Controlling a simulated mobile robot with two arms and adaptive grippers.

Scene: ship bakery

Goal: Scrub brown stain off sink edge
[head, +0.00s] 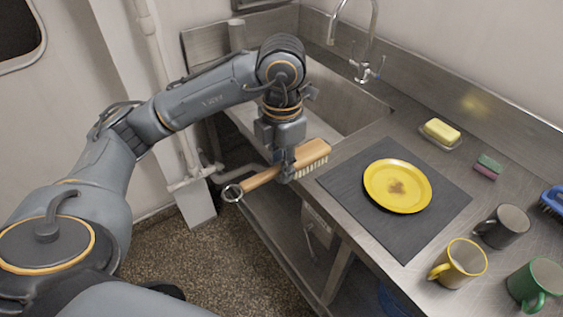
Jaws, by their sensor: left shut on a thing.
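My left gripper (288,172) is shut on the wooden handle of a scrubbing brush (311,151). The brush has pale bristles pointing down and a metal ring at its handle end. Its bristle head is at the front edge of the steel sink (352,100); I cannot tell whether the bristles touch the edge. My arm and the brush hide part of the sink and its edge. No brown stain shows on the visible part of the sink edge. My right gripper is not in view.
A yellow plate (412,200) with a brown mark lies on a dark mat (440,212). Beyond are a butter dish (441,134), a sponge (487,167), several mugs and a blue brush (553,199). A tap (366,66) stands behind the sink. Open shelving lies below the counter.

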